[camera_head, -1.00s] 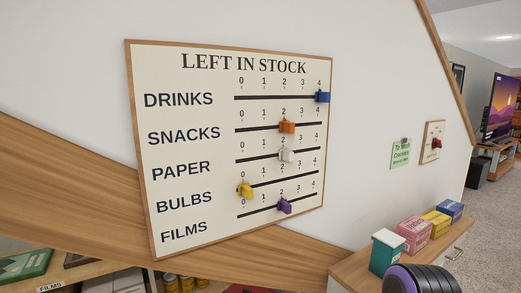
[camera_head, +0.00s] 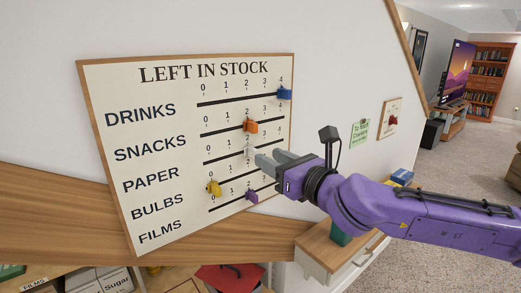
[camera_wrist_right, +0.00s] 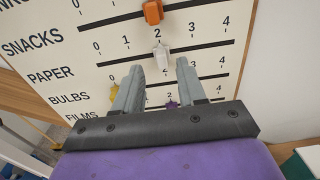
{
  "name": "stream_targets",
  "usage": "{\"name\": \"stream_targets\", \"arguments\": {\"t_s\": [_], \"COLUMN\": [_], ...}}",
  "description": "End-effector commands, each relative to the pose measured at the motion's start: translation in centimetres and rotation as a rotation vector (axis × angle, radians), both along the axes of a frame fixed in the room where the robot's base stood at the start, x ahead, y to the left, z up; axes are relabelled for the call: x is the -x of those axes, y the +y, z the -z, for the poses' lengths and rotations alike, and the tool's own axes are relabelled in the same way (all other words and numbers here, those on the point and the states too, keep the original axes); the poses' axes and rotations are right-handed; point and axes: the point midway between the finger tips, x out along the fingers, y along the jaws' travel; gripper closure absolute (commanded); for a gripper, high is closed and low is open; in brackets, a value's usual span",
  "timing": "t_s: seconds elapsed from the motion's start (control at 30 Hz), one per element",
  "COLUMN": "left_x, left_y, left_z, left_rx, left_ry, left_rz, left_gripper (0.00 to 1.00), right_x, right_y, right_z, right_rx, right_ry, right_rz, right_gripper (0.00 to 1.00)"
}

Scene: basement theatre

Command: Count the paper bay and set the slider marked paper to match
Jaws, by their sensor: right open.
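The "LEFT IN STOCK" board (camera_head: 130,100) hangs on the white wall. The white slider (camera_head: 249,150) is on the PAPER line at 2; it also shows in the wrist view (camera_wrist_right: 161,57). My right gripper (camera_head: 262,158) is open at the board, its fingertips close to the white slider. In the wrist view the slider shows between and just beyond the two fingertips (camera_wrist_right: 159,68); I cannot tell whether they touch it. No paper bay can be made out. My left gripper is not in view.
Other sliders sit nearby: orange (camera_head: 250,126) on SNACKS at 2, yellow (camera_head: 213,188) on BULBS at 0, purple (camera_head: 252,196) on FILMS at 2, blue (camera_head: 285,93) on DRINKS at 4. Shelves below left hold Sugar boxes (camera_head: 100,281). A cabinet (camera_head: 325,245) stands under my arm.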

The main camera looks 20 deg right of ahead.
Motion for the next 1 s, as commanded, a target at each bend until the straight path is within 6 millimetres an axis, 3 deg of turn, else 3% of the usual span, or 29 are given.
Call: {"name": "stream_targets", "arguments": {"t_s": [0.1, 0.23, 0.57, 0.7, 0.87, 1.0], "left_x": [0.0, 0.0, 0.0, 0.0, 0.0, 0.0], "left_y": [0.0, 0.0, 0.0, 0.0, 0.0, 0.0], "left_z": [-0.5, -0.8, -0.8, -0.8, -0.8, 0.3], "left_rx": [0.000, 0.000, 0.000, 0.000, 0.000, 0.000], "left_ry": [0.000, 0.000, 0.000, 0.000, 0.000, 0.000], "left_rz": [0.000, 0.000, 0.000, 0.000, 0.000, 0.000], "left_gripper": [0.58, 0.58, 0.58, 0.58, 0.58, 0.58], "right_x": [-2.4, -4.0, -4.6, -4.6, -4.6, -4.0], "right_y": [0.9, 1.4, 1.7, 1.6, 1.6, 3.3], "right_z": [0.0, 0.0, 0.1, 0.1, 0.1, 0.4], "right_rx": [0.003, 0.003, 0.001, 0.001, 0.002, 0.004], "right_ry": [0.003, 0.002, 0.001, 0.001, 0.000, 0.000], "right_rz": [0.000, 0.001, 0.001, 0.001, 0.001, -0.002], "right_gripper": [0.60, 0.60, 0.60, 1.00, 1.00, 1.00]}}
